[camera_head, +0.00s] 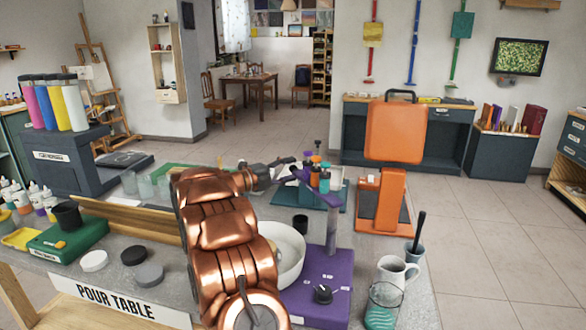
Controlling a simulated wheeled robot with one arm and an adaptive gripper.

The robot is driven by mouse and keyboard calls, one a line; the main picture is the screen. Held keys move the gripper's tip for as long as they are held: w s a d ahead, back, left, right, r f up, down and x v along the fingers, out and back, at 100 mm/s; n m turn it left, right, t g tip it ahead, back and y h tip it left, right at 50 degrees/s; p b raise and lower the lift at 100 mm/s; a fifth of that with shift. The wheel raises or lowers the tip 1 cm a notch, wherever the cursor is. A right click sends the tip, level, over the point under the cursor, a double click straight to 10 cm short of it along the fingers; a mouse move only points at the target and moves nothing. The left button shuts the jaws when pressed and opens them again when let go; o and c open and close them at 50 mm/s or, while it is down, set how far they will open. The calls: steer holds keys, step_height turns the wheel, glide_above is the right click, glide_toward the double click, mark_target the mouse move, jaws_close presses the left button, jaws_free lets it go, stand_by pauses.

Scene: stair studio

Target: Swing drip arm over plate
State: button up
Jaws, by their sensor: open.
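My gripper (284,168) is dark and open, close to the bar's left end. I cannot tell whether it touches the bar.
An orange stand (383,203) is behind right of the post. Dark and grey discs (148,274) lie left of my arm.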

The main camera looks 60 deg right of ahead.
steer(key=shift+x, duration=1)
jaws_close()
